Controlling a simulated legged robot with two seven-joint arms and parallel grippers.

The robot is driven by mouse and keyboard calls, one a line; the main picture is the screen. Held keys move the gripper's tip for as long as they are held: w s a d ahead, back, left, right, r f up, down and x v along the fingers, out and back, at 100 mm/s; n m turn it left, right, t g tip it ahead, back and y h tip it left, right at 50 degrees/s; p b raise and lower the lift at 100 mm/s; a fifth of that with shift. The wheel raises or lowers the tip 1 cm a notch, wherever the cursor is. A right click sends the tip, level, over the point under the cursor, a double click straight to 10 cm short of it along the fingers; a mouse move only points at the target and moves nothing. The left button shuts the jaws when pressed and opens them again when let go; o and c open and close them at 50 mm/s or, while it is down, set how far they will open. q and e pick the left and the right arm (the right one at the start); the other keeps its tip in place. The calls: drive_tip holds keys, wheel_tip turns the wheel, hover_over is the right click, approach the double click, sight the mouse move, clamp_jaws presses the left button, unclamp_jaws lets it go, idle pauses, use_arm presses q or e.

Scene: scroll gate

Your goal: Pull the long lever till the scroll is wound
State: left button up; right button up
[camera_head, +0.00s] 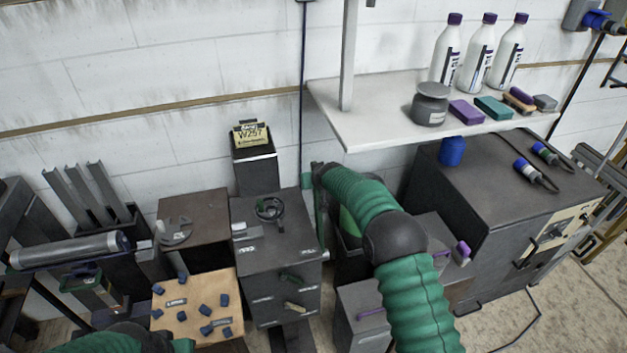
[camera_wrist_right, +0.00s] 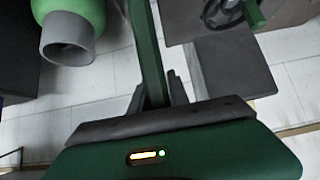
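A long green bar, which looks like the lever, runs down from the top edge of the right wrist view (camera_wrist_right: 148,40). Its lower end lies between the dark fingers of my right gripper (camera_wrist_right: 158,92). I cannot tell whether the fingers press on it. In the head view my right arm reaches to the middle, and its hand is mostly hidden behind the arm beside a dark cabinet. A grey metal roll (camera_head: 68,250) lies at the left; I cannot tell whether it is the scroll. Only part of my left arm shows at the bottom left; its gripper is out of view.
The dark cabinet (camera_head: 275,250) carries a handwheel (camera_head: 270,208). A tan board (camera_head: 195,300) with several blue pieces stands left of it. A white shelf (camera_head: 390,105) with several bottles juts out above my right arm. A large dark box (camera_head: 500,190) stands at the right.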

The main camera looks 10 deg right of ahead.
drive_tip(key=o, duration=0.4)
drive_tip(key=shift+w+f, duration=0.2)
drive_tip(key=shift+c, duration=0.2)
drive_tip(key=b+v, duration=0.2)
drive_tip(key=v, duration=1.4)
drive_tip(key=shift+s+r, duration=0.25)
drive_tip(key=shift+r, duration=0.1)
drive_tip(key=s+f+g, duration=0.2)
drive_tip(key=s+f, duration=0.2)
drive_tip(key=s, duration=0.7)
drive_tip(key=s+f+g, duration=0.2)
drive_tip(key=s+f, duration=0.3)
drive_tip(key=s, duration=0.6)
drive_tip(key=s+f+g, duration=0.3)
drive_tip(key=s+f, duration=0.1)
drive_tip(key=s, duration=0.8)
drive_tip(key=shift+d+f, duration=0.25)
drive_tip(key=shift+f, duration=0.15)
